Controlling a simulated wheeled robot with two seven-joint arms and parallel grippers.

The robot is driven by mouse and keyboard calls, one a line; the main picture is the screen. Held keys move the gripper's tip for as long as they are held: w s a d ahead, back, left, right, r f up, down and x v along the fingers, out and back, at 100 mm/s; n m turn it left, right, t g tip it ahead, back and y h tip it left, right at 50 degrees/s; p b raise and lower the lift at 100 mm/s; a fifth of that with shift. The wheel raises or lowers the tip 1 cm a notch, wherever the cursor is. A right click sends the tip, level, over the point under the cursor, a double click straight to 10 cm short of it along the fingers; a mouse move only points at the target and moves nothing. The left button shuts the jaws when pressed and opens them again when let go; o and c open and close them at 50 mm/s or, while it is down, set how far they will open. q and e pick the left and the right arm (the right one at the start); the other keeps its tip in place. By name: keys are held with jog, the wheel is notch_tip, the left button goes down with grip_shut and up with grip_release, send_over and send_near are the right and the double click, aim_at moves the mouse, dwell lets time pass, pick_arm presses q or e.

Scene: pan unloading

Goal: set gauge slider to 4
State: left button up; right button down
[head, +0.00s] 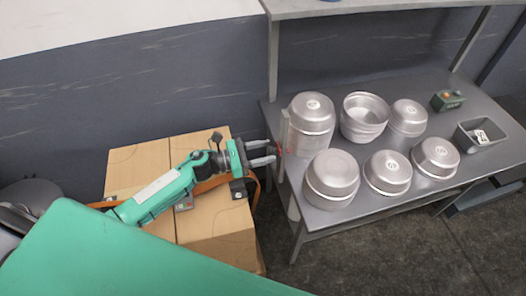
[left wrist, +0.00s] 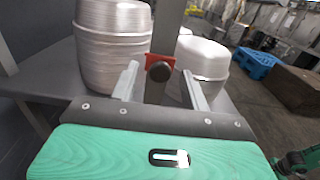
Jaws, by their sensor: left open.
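The gauge is an upright grey post (head: 284,128) at the left edge of the metal table, and its scale numbers cannot be read. Its slider, a red piece with a dark round knob (left wrist: 159,71), sits on the post in the left wrist view. In the head view only a bit of red shows by the fingertips. My left gripper (head: 273,153) is open and points at the post. In the left wrist view its two fingers (left wrist: 159,82) stand on either side of the knob, with a gap on each side.
Upturned metal pans, some stacked (head: 311,125), stand on the table (head: 330,215) just beyond the post. A grey bin (head: 481,134) and a small green box (head: 447,100) are at the right. Cardboard boxes (head: 215,225) lie under my left arm. A shelf upright rises behind the post.

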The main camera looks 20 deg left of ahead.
pick_arm(q)
jog(key=shift+a, duration=0.1)
jog(key=b+v, duration=0.5)
jog(key=v, duration=0.8)
jog(key=shift+s+a, duration=0.25)
jog(key=shift+s, duration=0.1)
